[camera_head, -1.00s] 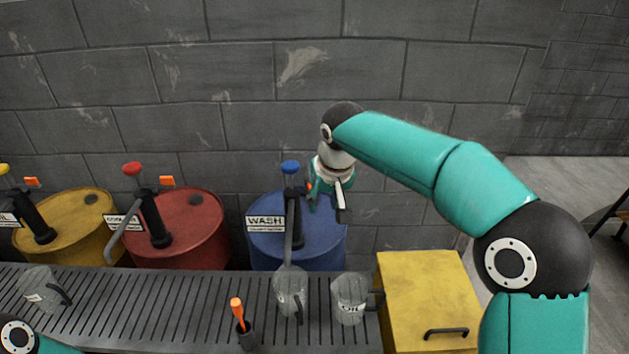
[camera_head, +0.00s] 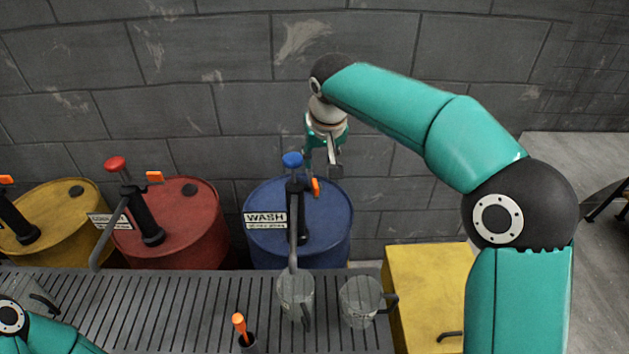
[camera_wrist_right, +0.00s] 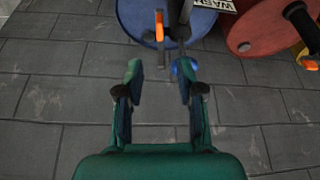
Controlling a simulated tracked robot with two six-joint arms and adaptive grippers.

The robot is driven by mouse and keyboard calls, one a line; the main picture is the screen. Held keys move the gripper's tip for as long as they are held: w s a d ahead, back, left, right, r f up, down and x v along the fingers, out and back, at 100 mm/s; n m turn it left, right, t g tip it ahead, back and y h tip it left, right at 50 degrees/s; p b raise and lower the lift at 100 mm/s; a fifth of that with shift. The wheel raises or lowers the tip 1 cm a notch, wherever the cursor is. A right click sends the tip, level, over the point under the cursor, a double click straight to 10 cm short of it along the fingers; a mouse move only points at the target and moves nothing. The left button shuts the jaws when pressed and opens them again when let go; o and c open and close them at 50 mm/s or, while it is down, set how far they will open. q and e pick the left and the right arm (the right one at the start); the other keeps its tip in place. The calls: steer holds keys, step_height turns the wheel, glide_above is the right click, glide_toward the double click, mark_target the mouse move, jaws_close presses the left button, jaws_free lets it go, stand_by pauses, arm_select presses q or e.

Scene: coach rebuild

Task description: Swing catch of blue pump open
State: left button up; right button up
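The blue pump stands on the blue drum (camera_head: 335,235), with a blue knob (camera_head: 292,160), a black body (camera_head: 297,205) and a long grey spout. Its orange catch (camera_head: 316,187) stands out to the right of the body and looks upright, unlike the sideways catches on the other pumps. My right gripper (camera_head: 322,165) is above and behind the catch, apart from it. In the right wrist view its fingers (camera_wrist_right: 161,78) are spread and empty. There the orange catch (camera_wrist_right: 159,25) lies beyond the fingertips, and the blue knob (camera_wrist_right: 183,68) shows beside the right fingertip. My left gripper is out of view.
A red drum (camera_head: 190,235) and a yellow drum (camera_head: 65,215) with pumps stand to the left. Jugs (camera_head: 361,300) stand on the slatted bench (camera_head: 180,310). A yellow cabinet (camera_head: 425,290) is at right. A brick wall (camera_head: 400,60) rises behind.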

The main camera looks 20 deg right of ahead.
mark_target(315, 183)
steer(key=p+x, duration=0.1)
steer(key=x, duration=1.1)
steer(key=shift+f+p, duration=0.3)
jaws_close()
